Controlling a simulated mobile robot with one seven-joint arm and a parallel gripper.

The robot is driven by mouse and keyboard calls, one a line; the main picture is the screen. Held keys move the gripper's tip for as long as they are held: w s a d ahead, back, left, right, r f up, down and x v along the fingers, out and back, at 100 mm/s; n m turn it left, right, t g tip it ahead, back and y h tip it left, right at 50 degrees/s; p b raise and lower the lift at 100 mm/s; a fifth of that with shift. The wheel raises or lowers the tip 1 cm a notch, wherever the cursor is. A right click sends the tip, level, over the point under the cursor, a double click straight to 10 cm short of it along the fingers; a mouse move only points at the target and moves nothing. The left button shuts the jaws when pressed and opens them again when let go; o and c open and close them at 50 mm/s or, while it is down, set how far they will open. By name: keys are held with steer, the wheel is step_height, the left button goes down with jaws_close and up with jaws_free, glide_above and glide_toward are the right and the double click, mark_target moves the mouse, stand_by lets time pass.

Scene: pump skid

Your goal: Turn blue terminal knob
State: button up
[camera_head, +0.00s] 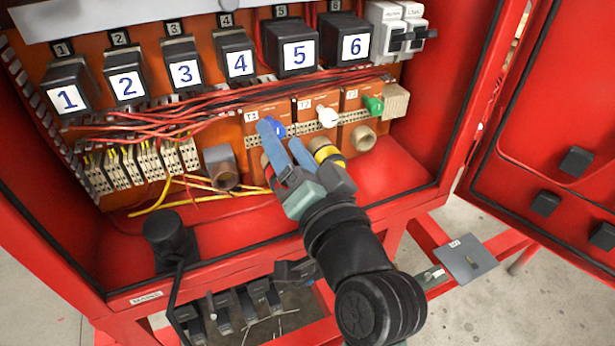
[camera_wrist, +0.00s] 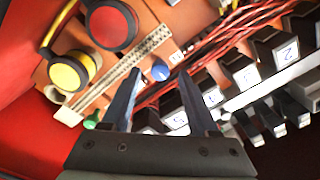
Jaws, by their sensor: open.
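The blue terminal knob (camera_head: 278,127) sits on the orange panel by the T1 label. It also shows in the wrist view (camera_wrist: 160,71). My gripper (camera_head: 280,135) is open, its two grey-blue fingers reaching to the T1 block. In the wrist view my gripper (camera_wrist: 159,76) has the blue knob between its fingertips, with a gap on each side; I cannot tell how deep the knob lies between them. The left finger partly covers the knob in the head view. A white knob (camera_head: 327,117) by T2 and a green knob (camera_head: 374,105) by T3 stand to the right.
Red and black wires (camera_head: 150,122) run above the terminal blocks. Black numbered blocks (camera_head: 292,52) line the top. A yellow-ringed round part (camera_head: 326,151) is close beside my gripper; a red one (camera_wrist: 112,25) shows in the wrist view. The red cabinet door (camera_head: 560,110) stands open at right.

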steer(key=b+v, duration=0.2)
steer(key=v, duration=0.9)
